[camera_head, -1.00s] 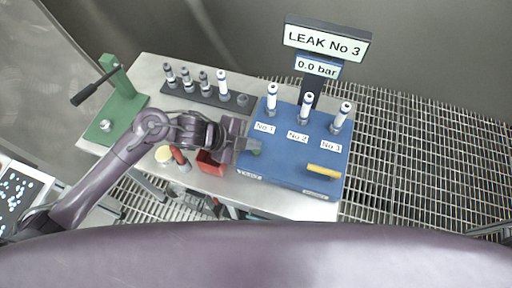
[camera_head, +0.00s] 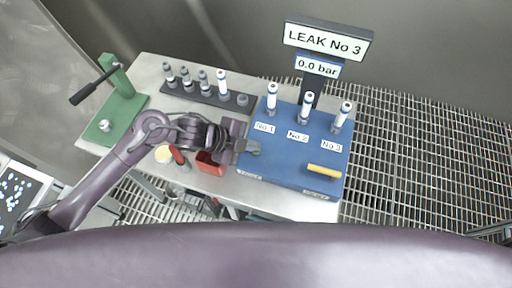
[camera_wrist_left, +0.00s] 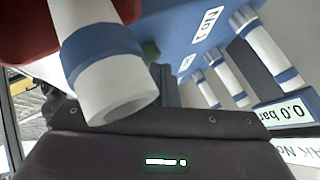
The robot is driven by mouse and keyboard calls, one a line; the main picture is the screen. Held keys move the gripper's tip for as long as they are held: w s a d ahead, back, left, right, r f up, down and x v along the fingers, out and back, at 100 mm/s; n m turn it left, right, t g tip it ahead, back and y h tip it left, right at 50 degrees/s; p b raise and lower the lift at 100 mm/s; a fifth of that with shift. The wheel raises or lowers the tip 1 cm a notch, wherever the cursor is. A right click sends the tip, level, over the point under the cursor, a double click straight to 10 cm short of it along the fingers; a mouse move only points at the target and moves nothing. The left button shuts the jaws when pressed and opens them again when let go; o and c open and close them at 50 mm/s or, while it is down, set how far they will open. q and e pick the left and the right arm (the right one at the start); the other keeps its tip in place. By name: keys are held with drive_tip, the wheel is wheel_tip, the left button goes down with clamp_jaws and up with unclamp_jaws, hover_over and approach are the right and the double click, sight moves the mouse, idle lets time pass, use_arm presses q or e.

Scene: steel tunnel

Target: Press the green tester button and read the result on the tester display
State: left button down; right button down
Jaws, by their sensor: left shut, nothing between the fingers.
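The blue tester (camera_head: 285,168) stands on the right of the bench with three white blue-banded tubes upright behind labels No 1, No 2 and No 3. Its display (camera_head: 328,38) reads "LEAK No 3"; the smaller panel (camera_head: 318,67) below reads "0.0 bar". My left gripper (camera_head: 252,148) is shut and empty, at the left part of the tester's top. The green button is hidden behind it in the head view; a small green patch (camera_wrist_left: 151,50) shows in the left wrist view. Whether the fingers touch the button I cannot tell. My right gripper is not in view.
A yellow handle (camera_head: 323,170) lies on the tester's right front. A dark rack (camera_head: 205,94) with several tubes stands behind my gripper. A red bin (camera_head: 210,164) sits below my left wrist. A green lever press (camera_head: 116,112) stands at the left bench end.

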use_arm(q)
drive_tip(key=shift+f+b, duration=0.3)
drive_tip(key=shift+f, duration=0.2)
idle(0.3)
drive_tip(key=shift+s+a+f, duration=0.1)
drive_tip(key=shift+s+f, duration=0.05)
drive_tip(key=shift+f, duration=0.25)
idle(0.4)
drive_tip(key=shift+r, duration=0.1)
drive_tip(key=shift+r+p, duration=0.7)
drive_tip(key=shift+r, duration=0.3)
drive_tip(key=shift+w+r+p, duration=0.2)
drive_tip(key=shift+r+p, duration=0.05)
drive_tip(key=shift+p, duration=0.05)
wheel_tip(320, 180, up, 6)
drive_tip(key=p, duration=0.5)
drive_tip(key=shift+f, duration=0.15)
